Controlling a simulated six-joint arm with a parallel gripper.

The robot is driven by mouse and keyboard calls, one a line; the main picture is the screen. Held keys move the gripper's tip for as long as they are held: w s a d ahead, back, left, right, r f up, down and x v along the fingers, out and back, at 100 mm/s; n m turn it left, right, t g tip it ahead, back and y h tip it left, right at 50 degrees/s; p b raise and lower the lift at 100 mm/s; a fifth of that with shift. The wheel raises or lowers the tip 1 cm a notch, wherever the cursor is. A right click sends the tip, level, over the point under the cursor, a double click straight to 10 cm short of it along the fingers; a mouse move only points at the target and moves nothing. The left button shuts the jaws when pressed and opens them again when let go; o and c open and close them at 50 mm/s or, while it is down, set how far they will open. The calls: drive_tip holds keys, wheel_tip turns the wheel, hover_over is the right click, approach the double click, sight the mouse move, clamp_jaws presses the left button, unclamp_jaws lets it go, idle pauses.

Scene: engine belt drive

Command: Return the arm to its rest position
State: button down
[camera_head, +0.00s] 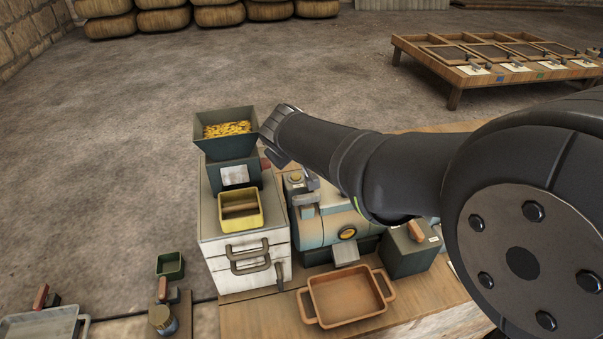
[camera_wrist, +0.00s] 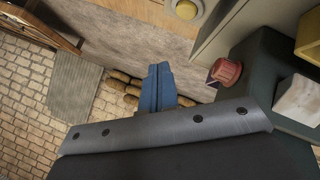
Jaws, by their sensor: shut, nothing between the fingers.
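My gripper shows in the wrist view (camera_wrist: 159,90) as two blue-grey fingers pressed together, with nothing between them. In the head view my dark arm reaches in from the right, and its end hangs beside the grain hopper (camera_head: 228,131). I cannot make out the fingers clearly there. The teal engine (camera_head: 330,229) stands on the bench below my arm, which hides part of it. The hopper holds yellow grain and sits on a dark mill body above a white drawer cabinet (camera_head: 245,262). A yellow box (camera_head: 240,210) stands in front of the mill.
An orange two-handled tray (camera_head: 346,297) lies on the wooden bench (camera_head: 250,318) in front. A dark green box (camera_head: 408,252) stands right of the engine. A small green bin (camera_head: 170,265) is at the left. A low wooden table (camera_head: 470,60) stands behind; open floor lies between.

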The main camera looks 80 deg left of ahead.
drive_tip(key=shift+f, duration=0.5)
wheel_tip(320, 180, up, 4)
drive_tip(key=shift+r, duration=0.25)
